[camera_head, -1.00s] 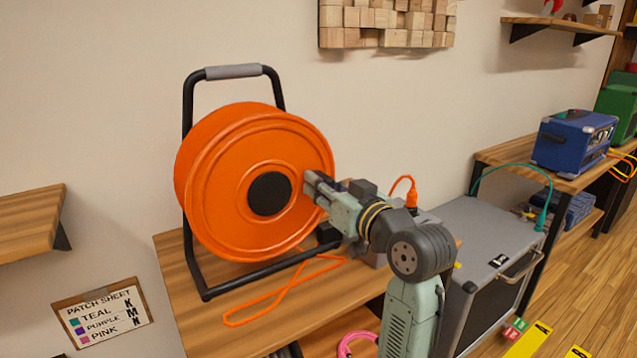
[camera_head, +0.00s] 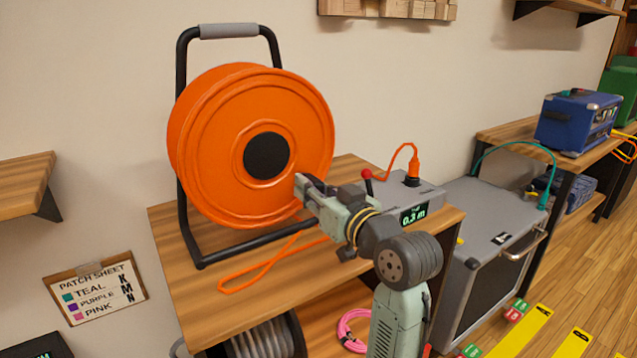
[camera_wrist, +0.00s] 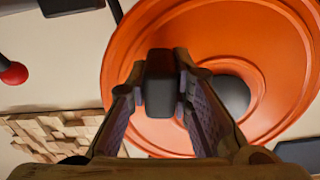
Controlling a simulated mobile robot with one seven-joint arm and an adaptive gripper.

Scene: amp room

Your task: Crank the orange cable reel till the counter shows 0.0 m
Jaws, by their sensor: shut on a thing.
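The orange cable reel (camera_head: 215,150) stands upright in a black frame on a wooden bench; it fills much of the wrist view (camera_wrist: 135,75). Its black hub (camera_head: 266,156) also shows in the wrist view (camera_wrist: 232,95). My gripper (camera_head: 305,188) is at the lower right of the reel's face. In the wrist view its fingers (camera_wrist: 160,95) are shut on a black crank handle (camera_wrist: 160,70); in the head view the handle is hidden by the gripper. The counter (camera_head: 413,215) on a grey box reads 0.3 m.
A red-knobbed lever (camera_head: 367,176) rises from the grey box (camera_head: 432,195), close to my arm. An orange cable (camera_head: 265,272) lies on the bench. A grey amp (camera_head: 490,250) stands to the right. A patch sheet (camera_head: 95,292) hangs at left.

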